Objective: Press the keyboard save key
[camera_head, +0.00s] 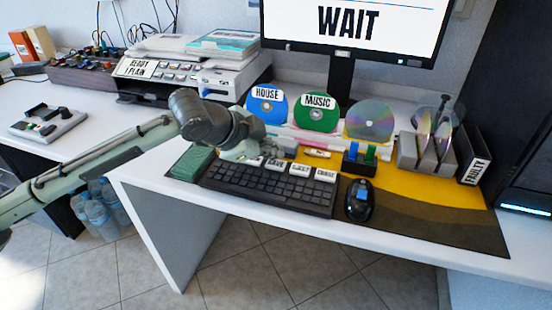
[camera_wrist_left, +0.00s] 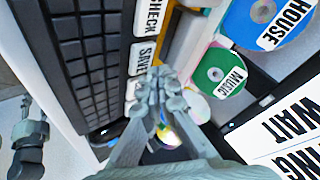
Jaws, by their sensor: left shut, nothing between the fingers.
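The black keyboard (camera_head: 270,188) lies on the desk with a row of white labelled keys along its far edge. My left gripper (camera_head: 243,152) is shut and empty above the left end of that row, partly hiding the first key. In the left wrist view its fingertips (camera_wrist_left: 158,82) appear just beside the save key, over the edge of the following key. I cannot tell whether they touch anything.
The monitor (camera_head: 345,25) shows WAIT. Discs labelled HOUSE (camera_head: 267,106) and MUSIC (camera_head: 317,113) stand behind the keys. A mouse (camera_head: 360,200) lies right of the keyboard, a green block (camera_head: 192,163) left. A FAULTY bin (camera_head: 474,165) and disc racks stand at right.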

